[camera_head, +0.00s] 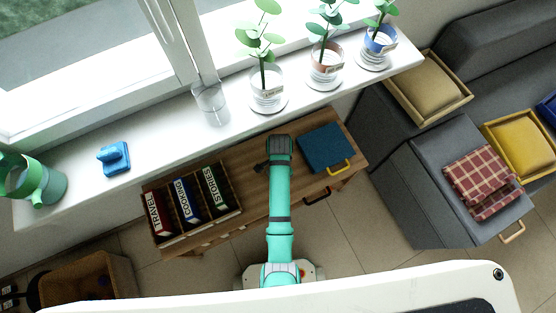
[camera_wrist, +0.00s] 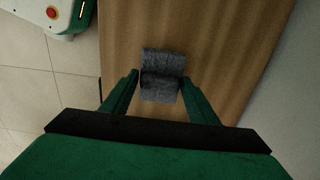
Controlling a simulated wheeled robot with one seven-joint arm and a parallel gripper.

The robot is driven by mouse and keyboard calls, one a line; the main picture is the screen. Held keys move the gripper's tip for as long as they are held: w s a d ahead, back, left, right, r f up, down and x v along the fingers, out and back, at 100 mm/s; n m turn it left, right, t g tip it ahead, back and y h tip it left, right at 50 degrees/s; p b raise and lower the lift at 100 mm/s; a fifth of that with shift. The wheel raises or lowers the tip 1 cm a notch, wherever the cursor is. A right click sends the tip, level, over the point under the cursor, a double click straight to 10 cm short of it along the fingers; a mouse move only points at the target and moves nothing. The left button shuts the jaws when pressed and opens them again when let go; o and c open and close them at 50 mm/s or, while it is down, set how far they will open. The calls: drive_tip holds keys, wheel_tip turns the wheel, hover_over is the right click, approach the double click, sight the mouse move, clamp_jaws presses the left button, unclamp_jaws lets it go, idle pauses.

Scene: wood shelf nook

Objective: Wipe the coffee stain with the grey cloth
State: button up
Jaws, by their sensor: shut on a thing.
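The grey cloth (camera_wrist: 162,62) is a dark, folded piece between the two fingers of my gripper (camera_wrist: 160,80) in the wrist view. My gripper is shut on it, over the brown wooden top (camera_wrist: 225,40). I cannot tell whether the cloth touches the wood. In the head view my arm reaches over the wooden bench (camera_head: 255,205) and hides the gripper. A small dark patch (camera_head: 261,168) shows just left of my arm there; I cannot tell what it is.
A book box (camera_head: 192,205) stands on the bench's left, a blue thing with a yellow handle (camera_head: 325,148) on its right. The white sill (camera_head: 150,125) behind holds potted plants (camera_head: 325,65), an empty glass (camera_head: 209,97), a blue object (camera_head: 113,157) and a green watering can (camera_head: 38,183).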

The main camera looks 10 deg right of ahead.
drive_tip(key=shift+r, duration=2.35)
